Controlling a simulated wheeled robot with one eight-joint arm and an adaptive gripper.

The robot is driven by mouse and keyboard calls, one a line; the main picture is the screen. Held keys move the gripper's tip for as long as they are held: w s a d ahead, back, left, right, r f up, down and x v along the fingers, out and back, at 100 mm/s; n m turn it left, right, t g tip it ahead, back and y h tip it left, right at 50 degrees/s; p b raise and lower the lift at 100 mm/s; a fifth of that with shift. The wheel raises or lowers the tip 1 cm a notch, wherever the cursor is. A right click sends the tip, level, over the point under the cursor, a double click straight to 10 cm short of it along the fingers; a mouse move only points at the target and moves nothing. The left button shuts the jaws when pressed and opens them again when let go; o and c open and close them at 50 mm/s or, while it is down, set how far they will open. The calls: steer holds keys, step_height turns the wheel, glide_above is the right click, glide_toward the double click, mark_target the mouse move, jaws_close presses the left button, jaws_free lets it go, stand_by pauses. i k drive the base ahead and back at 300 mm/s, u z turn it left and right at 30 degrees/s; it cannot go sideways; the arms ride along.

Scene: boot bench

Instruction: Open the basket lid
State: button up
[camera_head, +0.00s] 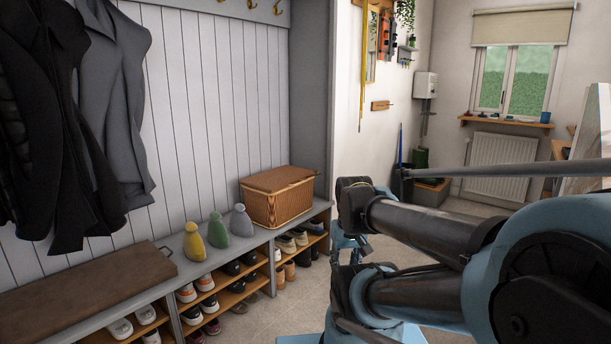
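The wicker basket (278,207) stands at the right end of the bench top, against the grey side panel. Its flat brown lid (279,179) lies closed on top. My arm reaches in from the right of the picture, and its folded links fill the lower right. The end of the arm is to the right of the basket and apart from it. My gripper's fingers cannot be made out clearly among the dark and blue arm parts.
Yellow (194,242), green (218,230) and grey (241,220) pear-shaped objects stand left of the basket. A brown cushion (88,292) lies on the bench (170,250). Shoes fill the shelves below. Dark coats (60,120) hang at left. Floor (290,312) before the bench is partly clear.

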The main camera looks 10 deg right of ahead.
mark_target(273, 181)
steer(key=z, duration=0.05)
steer(key=i, duration=1.2)
